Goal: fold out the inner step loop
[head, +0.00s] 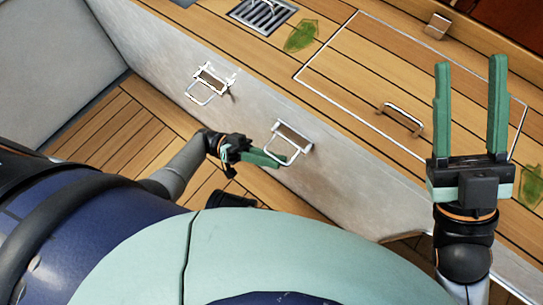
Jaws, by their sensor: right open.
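Two metal step loops are mounted on the pale upright wall. One step loop (203,93) is at the upper left. The other step loop (284,155) is nearer the picture's middle, with its U-shaped bar reaching down from its mount. I cannot tell for sure which is the inner one. My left gripper (279,160) is at the nearer loop, its green fingers level with the lower bar and touching or very close to it. Whether its fingers are apart is unclear. My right gripper (471,75) is open, empty and raised at the right, away from both loops.
Above the wall is a planked deck with a hatch, its metal handle (403,119), a drain grate (263,14) and green leaves (301,36). A small block (437,25) is at the upper right. Wooden floor (118,130) lies below the wall.

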